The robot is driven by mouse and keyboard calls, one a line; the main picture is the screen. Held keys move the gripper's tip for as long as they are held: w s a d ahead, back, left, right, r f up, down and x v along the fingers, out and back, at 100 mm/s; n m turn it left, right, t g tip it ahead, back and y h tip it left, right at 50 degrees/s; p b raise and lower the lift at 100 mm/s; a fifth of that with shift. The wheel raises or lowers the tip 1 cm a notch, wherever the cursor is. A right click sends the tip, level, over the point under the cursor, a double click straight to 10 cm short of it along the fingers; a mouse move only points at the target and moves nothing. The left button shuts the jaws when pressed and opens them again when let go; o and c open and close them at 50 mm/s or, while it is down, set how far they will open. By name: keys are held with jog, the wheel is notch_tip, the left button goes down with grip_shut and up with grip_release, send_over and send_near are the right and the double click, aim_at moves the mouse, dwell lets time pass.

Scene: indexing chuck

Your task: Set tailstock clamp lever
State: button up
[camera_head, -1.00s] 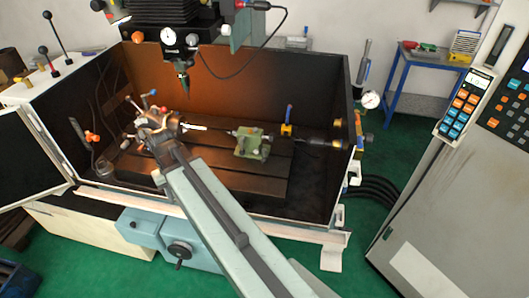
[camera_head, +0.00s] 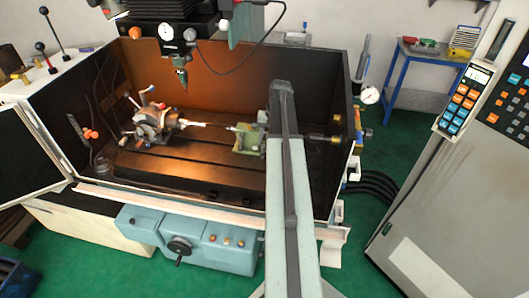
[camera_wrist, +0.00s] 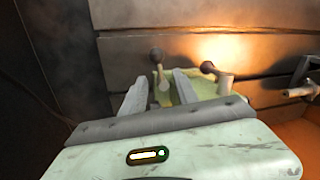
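The green tailstock (camera_head: 247,138) stands on the slotted table right of the indexing chuck (camera_head: 152,124). My arm covers its right side in the head view. In the wrist view the tailstock (camera_wrist: 205,84) lies just beyond my gripper (camera_wrist: 160,80), with two dark ball-ended levers. One lever (camera_wrist: 157,58) shows between the fingertips' directions; the other lever (camera_wrist: 208,68) is to the right of the right finger. I cannot tell which is the clamp lever. The two fingers are apart, with nothing visibly gripped. My gripper is hidden behind my arm in the head view.
Enclosure walls surround the table, and a spindle with a pointed tool (camera_head: 181,72) hangs above its middle. A dial gauge (camera_head: 369,94) is at the right wall. The table front (camera_head: 190,172) is clear. A metal fitting (camera_wrist: 300,91) shows at the wrist view's right edge.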

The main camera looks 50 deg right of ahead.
aim_at(264, 149)
jog(key=f+b, duration=0.1)
jog(key=f, duration=0.1)
jog(key=f+b, duration=0.1)
jog(key=b, duration=0.1)
jog(key=f+b, duration=0.1)
jog(key=f, duration=0.1)
jog(key=shift+w+a+f, duration=0.35)
jog(key=shift+w, duration=0.05)
jog(key=shift+r, duration=0.15)
grip_shut()
jog(key=shift+a, duration=0.1)
dwell(0.5)
